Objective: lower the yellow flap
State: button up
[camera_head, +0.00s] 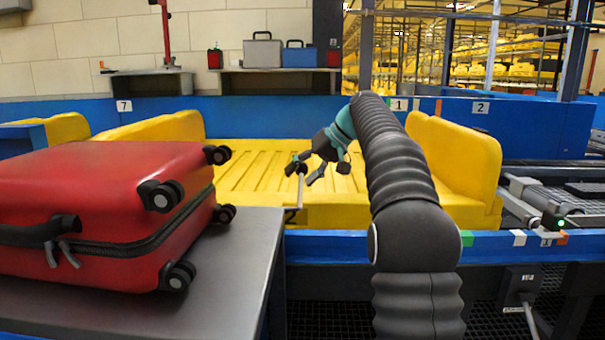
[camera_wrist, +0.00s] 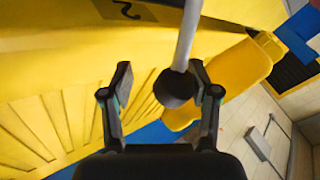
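A wide yellow tray (camera_head: 250,165) with a ribbed floor and raised ends lies behind the blue rail. A yellow panel along its near edge (camera_head: 340,216), likely the flap, is partly behind my arm; its exact outline and tilt I cannot tell. A pale rod with a black knob (camera_head: 302,168) stands up from this edge. My gripper (camera_head: 322,172) is above the tray, close to the knob. In the wrist view, the black knob (camera_wrist: 174,88) appears between the spread fingers of my gripper (camera_wrist: 160,82), nearer the right finger. The fingers are open and not closed on it.
A red suitcase (camera_head: 110,205) lies on a grey table (camera_head: 235,270) at the left. A blue rail (camera_head: 330,247) runs across the front right. A roller conveyor (camera_head: 565,200) is at the right. Cases (camera_head: 262,52) stand on a shelf at the back.

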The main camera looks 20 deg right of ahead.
jog(key=shift+r, duration=0.1)
jog(key=shift+r, duration=0.1)
jog(key=shift+s+d+r, duration=0.1)
jog(key=shift+r, duration=0.1)
jog(key=v, duration=0.7)
jog(key=shift+f, duration=0.1)
